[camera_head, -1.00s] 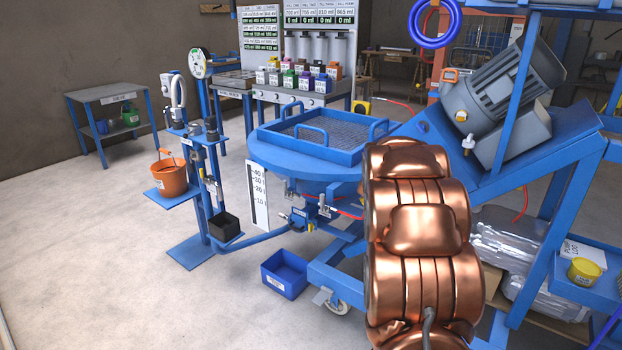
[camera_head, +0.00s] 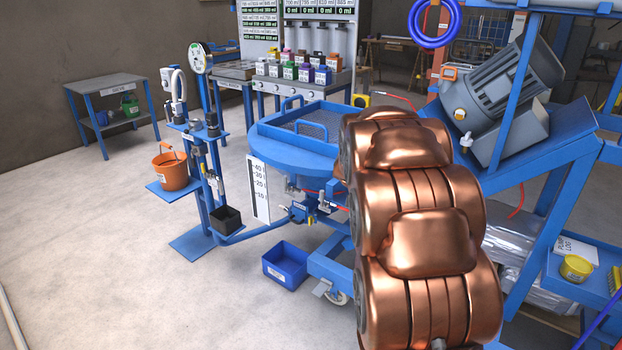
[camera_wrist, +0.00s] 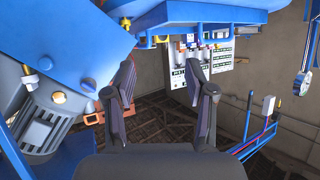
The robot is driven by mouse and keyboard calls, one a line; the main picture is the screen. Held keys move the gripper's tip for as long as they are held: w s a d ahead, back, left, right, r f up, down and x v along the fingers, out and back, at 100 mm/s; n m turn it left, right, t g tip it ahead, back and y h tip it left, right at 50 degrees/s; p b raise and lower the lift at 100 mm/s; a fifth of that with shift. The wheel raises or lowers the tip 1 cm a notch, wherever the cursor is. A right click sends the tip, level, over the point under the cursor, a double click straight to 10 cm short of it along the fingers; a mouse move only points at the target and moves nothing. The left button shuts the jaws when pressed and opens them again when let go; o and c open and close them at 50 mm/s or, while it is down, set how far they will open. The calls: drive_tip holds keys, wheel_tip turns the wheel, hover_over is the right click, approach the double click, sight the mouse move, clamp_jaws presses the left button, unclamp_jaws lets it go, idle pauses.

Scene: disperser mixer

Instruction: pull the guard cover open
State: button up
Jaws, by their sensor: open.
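The guard cover looks to be the blue square frame (camera_head: 283,137) with dark mesh and blue bar handles, lying flat on top of the round blue vessel (camera_head: 290,158) in the head view. Its right part is hidden behind my copper-coloured arm. My gripper is hidden in the head view. In the wrist view my gripper (camera_wrist: 163,103) shows two dark fingers spread apart with nothing between them. That view appears upside down. Blue parts, likely of the vessel, run along its top edge, beyond and above the fingertips. I cannot tell the cover there, and the fingers touch nothing visible.
A grey motor (camera_head: 497,95) on a blue slanted mount stands right of the vessel; it also shows at the wrist view's left (camera_wrist: 45,115). A post stand with an orange bucket (camera_head: 170,170) is at left. A blue bin (camera_head: 285,264) lies on the floor. The left floor is clear.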

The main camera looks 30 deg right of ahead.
drive_tip(key=s+a+n+y+p, duration=0.1)
drive_tip(key=a+y+p, duration=0.1)
drive_tip(key=a, duration=0.6)
drive_tip(key=s+a+r+n+g+y+p, duration=0.1)
drive_tip(key=s+a+n+y+p, duration=0.1)
drive_tip(key=a, duration=0.7)
drive_tip(key=shift+a+y, duration=0.15)
drive_tip(key=shift+y, duration=0.35)
